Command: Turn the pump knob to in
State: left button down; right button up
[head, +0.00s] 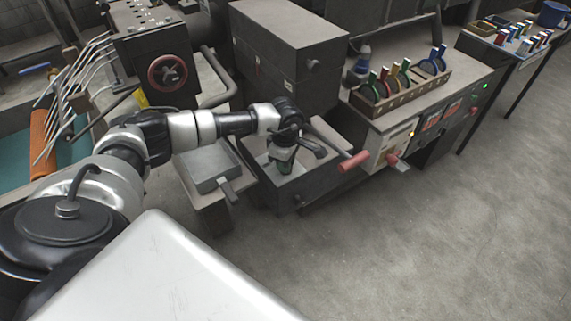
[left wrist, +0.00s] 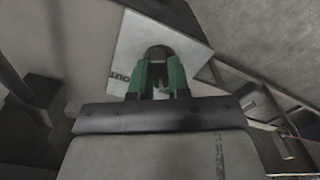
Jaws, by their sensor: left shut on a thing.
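The dark pump knob (left wrist: 160,53) shows between the green-padded fingers of my left gripper (left wrist: 160,75) in the left wrist view. The gripper is shut on it. The knob sits over a pale plate (left wrist: 192,50) that carries upside-down lettering, seemingly "OUT", left of the fingers. In the head view my left gripper (head: 283,160) points down over the grey box-like unit (head: 262,180) at the middle; its wrist hides the knob there. I cannot tell which way the knob is turned. My right gripper is in neither view.
A red-handled lever (head: 354,161) sticks out right of the gripper. A grey tray (head: 207,168) stands to its left and a tall dark cabinet (head: 290,60) behind. A rack of coloured tools (head: 400,88) stands on the bench. The floor at right is clear.

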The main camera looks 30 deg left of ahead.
pick_arm(q)
jog(key=shift+n+b, duration=0.5)
jog(key=shift+n, duration=1.4)
jog(key=shift+r, duration=0.1)
jog(key=c, duration=1.1)
grip_release()
notch_tip(320, 180, up, 11)
jog(key=shift+f+b, duration=0.1)
jog(key=shift+b, duration=0.85)
jog(key=shift+f, duration=0.1)
